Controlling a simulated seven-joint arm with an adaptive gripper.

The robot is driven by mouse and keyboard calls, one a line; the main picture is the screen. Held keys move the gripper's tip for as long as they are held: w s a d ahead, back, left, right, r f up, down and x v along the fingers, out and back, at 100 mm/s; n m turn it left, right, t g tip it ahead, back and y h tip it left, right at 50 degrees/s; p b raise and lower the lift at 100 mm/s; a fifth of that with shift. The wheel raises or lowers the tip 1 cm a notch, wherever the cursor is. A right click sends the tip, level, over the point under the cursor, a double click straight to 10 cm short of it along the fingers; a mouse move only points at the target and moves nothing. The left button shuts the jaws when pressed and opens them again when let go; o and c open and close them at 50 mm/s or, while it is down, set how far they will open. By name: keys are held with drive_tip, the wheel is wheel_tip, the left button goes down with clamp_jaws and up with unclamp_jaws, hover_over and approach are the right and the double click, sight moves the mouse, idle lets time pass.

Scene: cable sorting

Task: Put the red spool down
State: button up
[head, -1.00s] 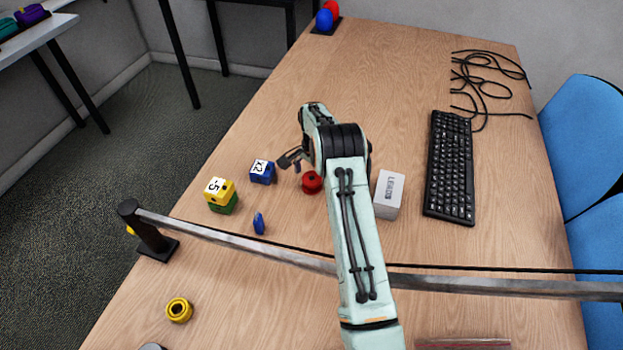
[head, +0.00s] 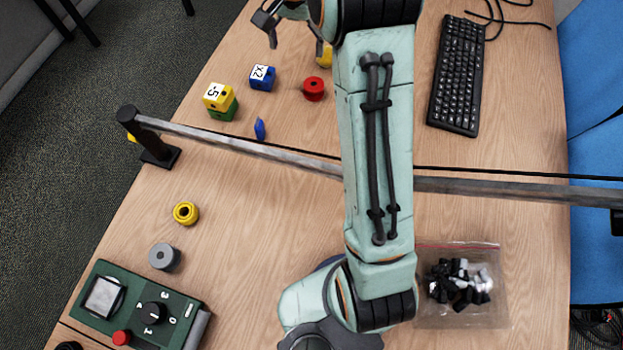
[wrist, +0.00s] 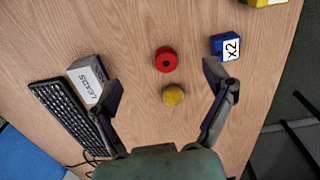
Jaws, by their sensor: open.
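The red spool (head: 314,89) stands on the wooden table, apart from my gripper, and it also shows in the wrist view (wrist: 166,59). My gripper (head: 290,35) is at the top edge of the head view, beyond the spool and partly cut off. In the wrist view my gripper (wrist: 163,86) has its fingers spread wide with nothing held. The red spool lies just beyond the fingertips there, and a small yellow round thing (wrist: 173,95) lies between them in the picture, on the table below.
Near the red spool are a blue x2 block (head: 262,78), a yellow -5 block (head: 218,97) on a green one, and a small blue piece (head: 260,129). A metal bar (head: 250,149) crosses the table.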

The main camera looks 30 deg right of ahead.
drive_tip(key=s+a+r+n, duration=0.3)
drive_tip(key=s+a, duration=0.1)
drive_tip(key=s, duration=0.4)
drive_tip(key=s+a+r+n, duration=0.2)
drive_tip(key=s+a+r, duration=0.15)
drive_tip(key=s, duration=0.45)
drive_tip(key=s+a+f+n, duration=0.2)
drive_tip(key=s, duration=0.4)
drive_tip(key=s+a+f+n, duration=0.2)
drive_tip(key=s, duration=0.5)
drive_tip(key=shift+s+y, duration=0.15)
drive_tip(key=shift+y, duration=0.25)
